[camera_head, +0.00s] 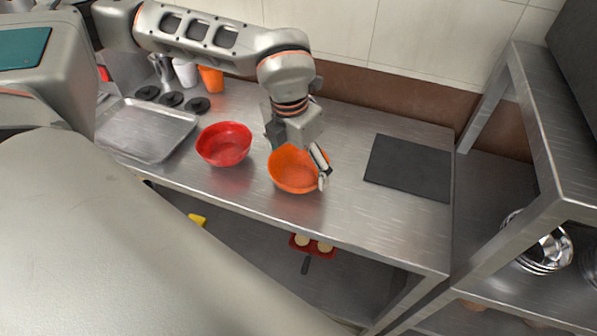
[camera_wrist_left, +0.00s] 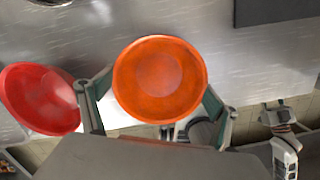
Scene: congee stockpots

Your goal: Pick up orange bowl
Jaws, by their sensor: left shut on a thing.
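The orange bowl (camera_head: 293,178) is at the front part of the steel counter, right of a red bowl. My left gripper (camera_head: 298,160) reaches down over it from behind, with one finger showing at its right side. In the left wrist view the orange bowl (camera_wrist_left: 160,80) lies between the two fingers of my left gripper (camera_wrist_left: 158,104), which is shut on it. The bowl looks upright and empty. I cannot tell whether its base touches the counter. What looks like my right gripper (camera_wrist_left: 277,117) shows small at the lower right of the left wrist view; its jaws are unclear.
The red bowl (camera_head: 224,145) stands close on the left, with a metal tray (camera_head: 147,131) beyond it. A dark board (camera_head: 408,168) lies to the right. A steel rack (camera_head: 538,200) stands at the far right. The counter (camera_head: 345,215) is bare between bowl and board.

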